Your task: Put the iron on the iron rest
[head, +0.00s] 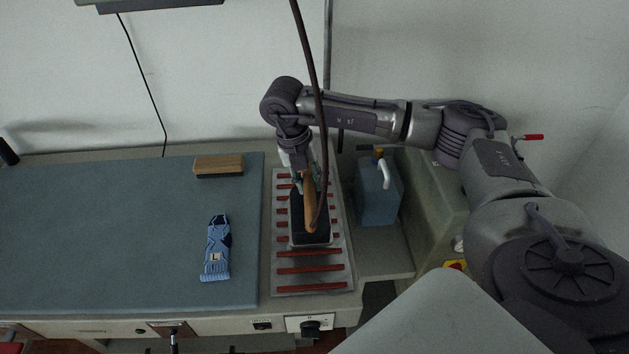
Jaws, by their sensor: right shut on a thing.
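The iron (319,236) has a dark body and an orange-brown wooden handle. It is over the middle of the iron rest (310,283), a grey metal plate with red-brown bars. It looks to be on or just above the bars; I cannot tell whether it touches them. My right gripper (305,181) comes down from behind and is shut on the far part of the iron's handle. The iron and gripper hide part of the rest. My left gripper is not in the view.
A dark hose (311,80) hangs from above to the iron. A blue tank (378,195) stands right of the rest. On the blue-grey padded table (120,230) lie a blue tool (216,249) and a wooden block (218,165). The table's left part is clear.

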